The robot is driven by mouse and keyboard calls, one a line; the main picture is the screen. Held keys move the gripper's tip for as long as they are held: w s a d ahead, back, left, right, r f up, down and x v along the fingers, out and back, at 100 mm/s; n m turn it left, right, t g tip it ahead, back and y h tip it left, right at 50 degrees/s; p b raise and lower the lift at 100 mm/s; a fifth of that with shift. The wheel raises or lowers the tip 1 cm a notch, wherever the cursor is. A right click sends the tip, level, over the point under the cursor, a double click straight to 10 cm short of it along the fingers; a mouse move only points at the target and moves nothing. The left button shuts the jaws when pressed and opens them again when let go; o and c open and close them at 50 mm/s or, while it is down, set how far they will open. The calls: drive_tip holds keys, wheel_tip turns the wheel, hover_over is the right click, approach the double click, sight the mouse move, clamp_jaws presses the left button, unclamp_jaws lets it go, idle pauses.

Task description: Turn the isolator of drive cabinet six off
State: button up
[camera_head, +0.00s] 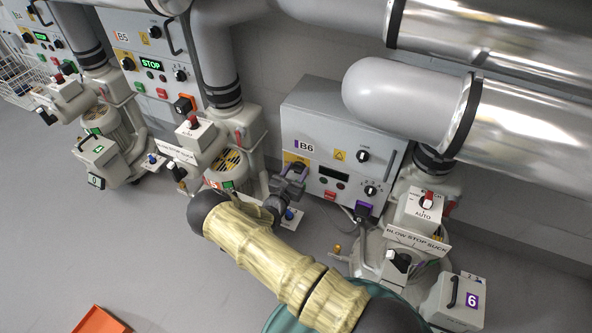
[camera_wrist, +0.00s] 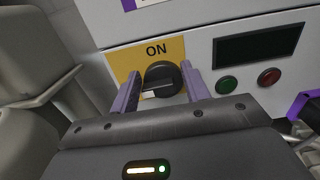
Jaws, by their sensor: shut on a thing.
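Drive cabinet six (camera_head: 345,125) is the grey box marked B6 in the head view. Its isolator is a black rotary knob (camera_wrist: 163,78) on a yellow plate (camera_wrist: 122,62) at the cabinet's lower left, with "ON" printed above it. My gripper (camera_wrist: 162,88) faces the plate, one purple finger on each side of the knob, and is shut on it. In the head view my gripper (camera_head: 298,170) covers most of the isolator. The knob's grip bar looks roughly level in the wrist view, but my fingers and palm hide the plate's lower part.
Right of the isolator are a dark display (camera_wrist: 258,48), a green button (camera_wrist: 228,84) and a red button (camera_wrist: 268,77). Cabinet B5 (camera_head: 150,55) shows "STOP". A blower with a mode switch (camera_head: 426,207) stands at right. Large pipes (camera_head: 490,100) hang above. The floor at lower left is mostly clear.

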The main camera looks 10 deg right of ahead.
drive_tip(key=shift+s+a+f, duration=0.15)
drive_tip(key=shift+f, duration=0.7)
drive_tip(key=o, duration=1)
drive_tip(key=shift+o, duration=0.2)
wheel_tip(320, 180, up, 10)
drive_tip(key=p, duration=0.5)
